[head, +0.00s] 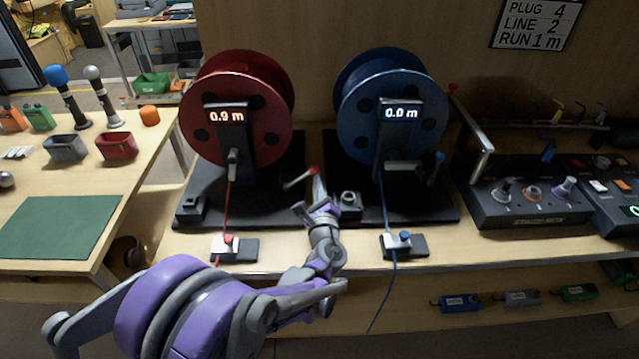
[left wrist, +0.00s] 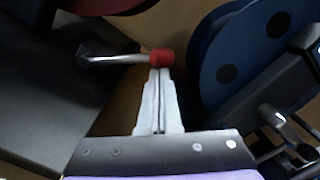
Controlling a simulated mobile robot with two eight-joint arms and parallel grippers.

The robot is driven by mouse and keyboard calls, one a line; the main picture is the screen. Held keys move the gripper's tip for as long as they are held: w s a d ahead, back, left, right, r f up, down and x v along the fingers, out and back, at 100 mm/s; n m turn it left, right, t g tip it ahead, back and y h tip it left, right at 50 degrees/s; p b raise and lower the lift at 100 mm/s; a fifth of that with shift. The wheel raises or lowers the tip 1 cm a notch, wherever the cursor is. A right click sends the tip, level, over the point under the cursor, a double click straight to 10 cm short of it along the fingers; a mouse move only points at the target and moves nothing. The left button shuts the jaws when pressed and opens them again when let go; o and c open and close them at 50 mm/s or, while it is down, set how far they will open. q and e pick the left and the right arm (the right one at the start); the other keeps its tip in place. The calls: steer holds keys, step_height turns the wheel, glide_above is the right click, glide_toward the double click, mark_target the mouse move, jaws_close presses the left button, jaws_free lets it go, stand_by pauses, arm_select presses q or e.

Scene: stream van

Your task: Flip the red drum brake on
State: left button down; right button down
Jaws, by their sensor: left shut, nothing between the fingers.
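The red drum (head: 237,110) stands on its black base at the back of the bench, its display reading 0.9 m. Its brake is a metal lever (head: 297,181) with a red knob (head: 312,170) at the base's right side. In the left wrist view the lever (left wrist: 112,59) lies roughly level across the picture, with the red knob (left wrist: 161,57) at its right end. My left gripper (head: 319,184) is shut and empty. Its fingertips (left wrist: 160,72) are right at the knob; I cannot tell whether they touch it. My right gripper is not in view.
The blue drum (head: 385,105), reading 0.0 m, stands close to the right of my left gripper, with a blue-knobbed lever (head: 437,165). A red cable (head: 227,207) runs down to a small clamp block at the front edge. A control console (head: 530,210) is farther right.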

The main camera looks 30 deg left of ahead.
arm_select(q)
steer(key=shift+s+a+r+n, duration=0.15)
steer(key=shift+r+n, duration=0.1)
steer(key=shift+n, duration=0.15)
steer(key=shift+s+a+r+n+p, duration=0.1)
steer(key=shift+a+r+n+p, duration=0.1)
steer(key=shift+r+n+p, duration=0.25)
steer(key=shift+s+a+r+n+p, duration=0.1)
steer(key=shift+a+r+n+p, duration=0.1)
steer(key=shift+r+n+p, duration=0.25)
steer(key=shift+s+a+r+n+p, duration=0.45)
steer(key=shift+a+n+p, duration=0.25)
steer(key=shift+n, duration=0.35)
steer(key=shift+s+a+r+n+p, duration=0.5)
steer(key=shift+a+n+p, duration=0.2)
steer(key=shift+n, duration=0.3)
steer(key=shift+s+a+r+n+p, duration=0.45)
steer(key=shift+a+n+p, duration=0.15)
steer(key=shift+a+n, duration=0.35)
steer(key=shift+d, duration=0.1)
